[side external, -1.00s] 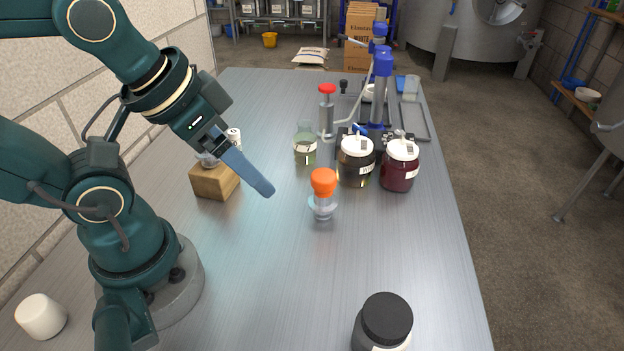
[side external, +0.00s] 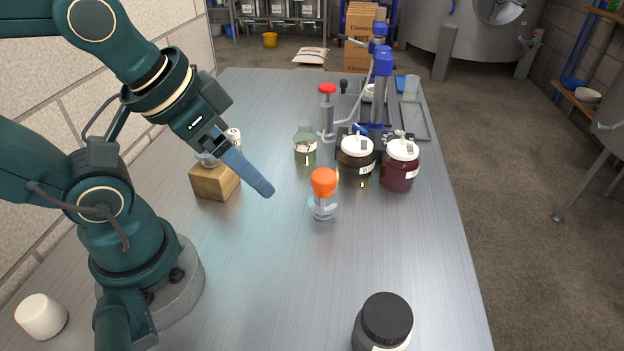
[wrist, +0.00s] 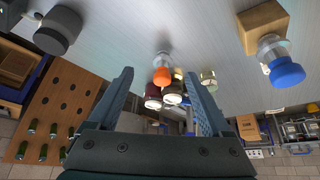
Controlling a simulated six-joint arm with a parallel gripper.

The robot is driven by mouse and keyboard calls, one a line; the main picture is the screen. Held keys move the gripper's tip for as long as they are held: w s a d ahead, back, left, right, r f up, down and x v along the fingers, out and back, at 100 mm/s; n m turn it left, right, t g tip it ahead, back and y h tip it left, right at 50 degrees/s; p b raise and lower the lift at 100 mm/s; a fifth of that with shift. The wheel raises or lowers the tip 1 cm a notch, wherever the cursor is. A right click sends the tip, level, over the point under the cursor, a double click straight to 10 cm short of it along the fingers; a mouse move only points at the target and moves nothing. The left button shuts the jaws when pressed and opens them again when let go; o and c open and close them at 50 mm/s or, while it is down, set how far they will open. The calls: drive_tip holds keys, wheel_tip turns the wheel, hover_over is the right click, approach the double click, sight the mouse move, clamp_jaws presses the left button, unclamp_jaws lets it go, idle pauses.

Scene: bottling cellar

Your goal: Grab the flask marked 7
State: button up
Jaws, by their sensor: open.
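I cannot read a 7 on any vessel. A small clear flask (side external: 322,209) with an orange stopper stands upright on the bench in the side view; its stopper (wrist: 163,77) shows between my fingers in the wrist view. A squat greenish flask (side external: 305,149) with a white label stands behind it. A clear flask with a blue cap (wrist: 284,72) sits at a wooden block (side external: 213,181), mostly hidden by my gripper in the side view. My gripper (side external: 268,190) is above the bench, left of the orange-stoppered flask; its fingers (wrist: 160,71) are apart and empty.
Two white-lidded jars, one dark (side external: 356,171) and one red (side external: 398,176), stand behind right, near a blue-headed apparatus (side external: 381,90). A black-lidded jar (side external: 385,322) is at the front. A white cylinder (side external: 41,316) lies front left. The bench between is clear.

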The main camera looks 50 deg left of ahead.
drive_tip(key=shift+c, duration=0.8)
